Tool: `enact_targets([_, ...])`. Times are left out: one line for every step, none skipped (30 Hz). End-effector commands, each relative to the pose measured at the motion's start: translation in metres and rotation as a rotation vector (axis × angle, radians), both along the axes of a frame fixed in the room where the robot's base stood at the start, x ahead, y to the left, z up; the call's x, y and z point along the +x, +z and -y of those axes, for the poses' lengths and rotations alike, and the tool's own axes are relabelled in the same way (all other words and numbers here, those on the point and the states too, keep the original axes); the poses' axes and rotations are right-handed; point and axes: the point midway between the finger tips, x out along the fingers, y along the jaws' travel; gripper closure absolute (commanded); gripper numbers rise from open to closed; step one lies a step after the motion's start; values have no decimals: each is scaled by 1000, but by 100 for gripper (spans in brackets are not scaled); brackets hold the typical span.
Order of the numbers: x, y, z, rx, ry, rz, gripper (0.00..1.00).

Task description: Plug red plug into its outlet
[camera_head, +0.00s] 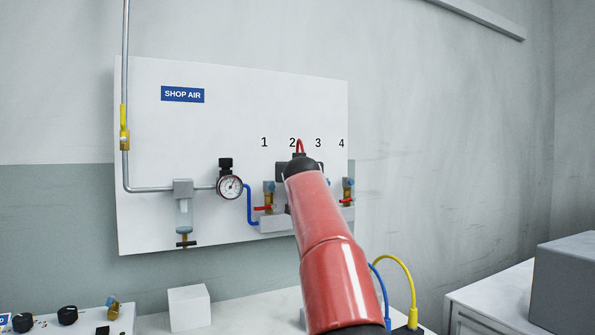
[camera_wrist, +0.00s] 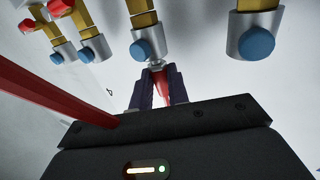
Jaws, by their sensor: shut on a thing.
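My gripper (camera_wrist: 155,88) is shut on the red plug (camera_wrist: 159,80) in the wrist view, its dark fingers on both sides. The plug's front end is at or close to a silver collar with a blue cap on a brass outlet (camera_wrist: 143,27). I cannot tell whether it is seated. The red cable (camera_wrist: 45,92) runs off to the left; in the head view it loops above my gripper (camera_head: 300,145). In the head view my arm hides the plug, the fingertips and the middle outlets below numbers 2 and 3.
Other brass outlets with blue caps flank it in the wrist view, one at right (camera_wrist: 256,30). Outlets 1 (camera_head: 268,196) and 4 (camera_head: 347,190) show on the white wall panel (camera_head: 230,110). Blue and yellow cables (camera_head: 408,280) stand at lower right; a white box (camera_head: 189,308) is at lower left.

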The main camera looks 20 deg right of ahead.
Motion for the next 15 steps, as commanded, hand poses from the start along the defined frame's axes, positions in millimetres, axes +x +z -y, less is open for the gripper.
enact_targets([0,-3,0,0,0,1,100])
enact_targets([0,-4,0,0,0,1,100])
enact_targets([0,-5,0,0,0,1,100])
enact_targets([0,-6,0,0,0,1,100])
enact_targets([0,-6,0,0,0,1,100])
enact_targets([0,-8,0,0,0,1,100])
enact_targets([0,-6,0,0,0,1,81])
enact_targets([0,-6,0,0,0,1,77])
enact_targets([0,-6,0,0,0,1,71])
enact_targets([0,-6,0,0,0,1,68])
enact_targets([0,-6,0,0,0,1,64])
enact_targets([0,-6,0,0,0,1,58])
enact_targets([0,-6,0,0,0,1,58])
enact_targets([0,-6,0,0,0,1,58])
enact_targets([0,-6,0,0,0,1,58])
